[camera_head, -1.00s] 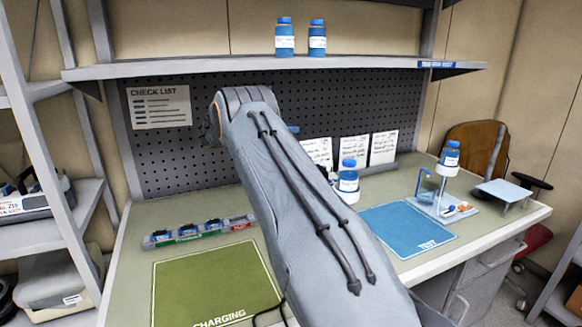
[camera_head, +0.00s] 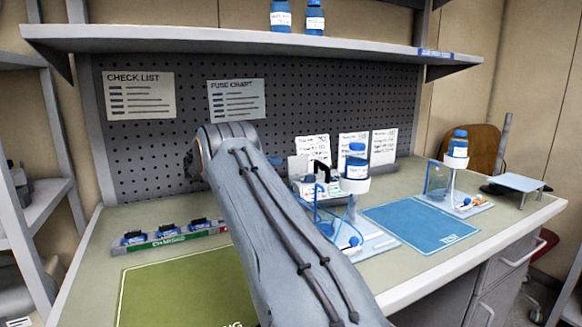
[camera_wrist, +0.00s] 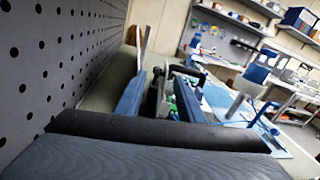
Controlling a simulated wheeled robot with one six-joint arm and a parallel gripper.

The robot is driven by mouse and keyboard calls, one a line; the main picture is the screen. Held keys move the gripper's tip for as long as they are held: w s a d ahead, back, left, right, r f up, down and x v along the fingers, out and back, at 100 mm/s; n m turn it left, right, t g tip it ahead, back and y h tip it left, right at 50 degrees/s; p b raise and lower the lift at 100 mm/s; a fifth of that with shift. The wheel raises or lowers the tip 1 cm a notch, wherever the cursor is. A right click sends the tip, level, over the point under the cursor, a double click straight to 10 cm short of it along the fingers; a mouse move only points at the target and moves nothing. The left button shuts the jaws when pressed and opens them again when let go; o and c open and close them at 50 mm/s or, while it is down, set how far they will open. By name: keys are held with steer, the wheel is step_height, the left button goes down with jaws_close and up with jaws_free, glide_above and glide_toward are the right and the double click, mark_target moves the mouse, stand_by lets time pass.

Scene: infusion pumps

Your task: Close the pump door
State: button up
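A pump-like device with a black handle (camera_head: 318,172) stands at mid-bench in the head view, partly hidden by my arm. Next to it a stand (camera_head: 370,240) carries a blue-capped bottle (camera_head: 356,165) and blue tubing. A second bottle stand (camera_head: 452,188) is further right, with an upright translucent blue panel (camera_head: 437,180) at its left; I cannot tell whether this is the pump door. My gripper (camera_wrist: 158,92) shows in the wrist view with its two fingers apart. Dark and green parts show between and beyond them; contact is unclear. My arm hides the gripper in the head view.
The pegboard (camera_wrist: 50,70) is close on the left in the wrist view. A shelf (camera_head: 250,42) overhangs the bench. A row of small dark-and-blue units (camera_head: 170,236) lies left. The green charging mat (camera_head: 180,285) and blue test mat (camera_head: 420,225) look clear.

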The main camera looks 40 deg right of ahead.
mark_target(292, 159)
steer(key=p+x, duration=0.1)
steer(key=x, duration=0.6)
steer(key=shift+s+d+p, duration=0.15)
steer(key=shift+d+p, duration=0.2)
jaws_close()
